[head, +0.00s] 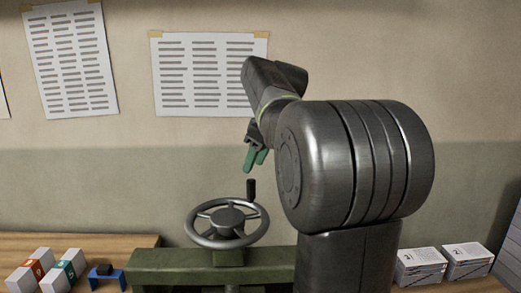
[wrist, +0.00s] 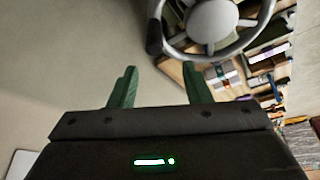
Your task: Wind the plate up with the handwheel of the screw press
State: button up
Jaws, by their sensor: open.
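The grey handwheel (head: 197,236) lies flat on top of the green screw press (head: 165,262), with a dark upright handle (head: 251,189) on its rim at the far right side. My gripper (head: 255,160) is just above the handle, its green fingers pointing down, apart from it. In the wrist view my gripper (wrist: 159,75) is open with nothing between its fingers. The handwheel (wrist: 212,22) shows there at the upper right, with the dark handle (wrist: 154,36) beyond the gap between the fingertips. The plate is not visible; the lower press is out of frame.
Red and green banded paper bundles (head: 32,269) and a blue stand (head: 107,277) with a black block are on the wooden table (head: 100,243) at left. Stacks of printed sheets (head: 420,262) are at right. Sheets (head: 205,75) hang on the wall behind. My arm hides part of the press.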

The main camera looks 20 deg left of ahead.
jog(key=shift+v, duration=2.1)
